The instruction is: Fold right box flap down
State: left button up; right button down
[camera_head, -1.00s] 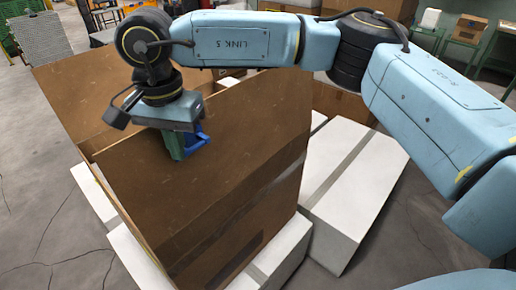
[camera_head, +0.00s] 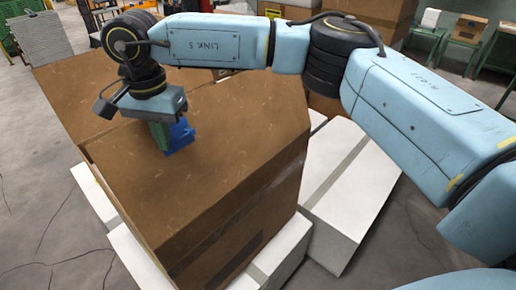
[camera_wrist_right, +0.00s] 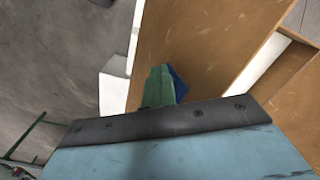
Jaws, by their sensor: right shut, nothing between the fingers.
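A large brown cardboard box (camera_head: 275,195) stands in the middle of the head view. Its broad right flap (camera_head: 225,155) slopes inward over the top towards the left. A second brown panel (camera_head: 75,95) shows behind it at the left. My right gripper (camera_head: 176,140), with green and blue fingers, is shut and empty at the flap's upper left side, seemingly against it; exact contact is unclear. In the right wrist view, the shut fingers (camera_wrist_right: 164,86) lie over a brown panel (camera_wrist_right: 195,40), with a narrow gap beside another brown panel (camera_wrist_right: 290,90). My left gripper is out of view.
White blocks (camera_head: 350,190) lie around the foot of the box, at its right, front and left. My right arm reaches across above the box. Floor is free at the left.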

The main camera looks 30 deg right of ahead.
jog(key=shift+w+f, duration=0.1)
jog(key=shift+w, duration=0.55)
jog(key=shift+w+a+f, duration=0.25)
jog(key=shift+w+f, duration=0.1)
jog(key=shift+w, duration=0.4)
jog(key=shift+w+a+f, duration=0.2)
jog(key=shift+w+f, duration=0.1)
jog(key=shift+w, duration=0.5)
jog(key=shift+w+a+f, duration=0.25)
jog(key=shift+w+f, duration=0.1)
jog(key=shift+w, duration=0.4)
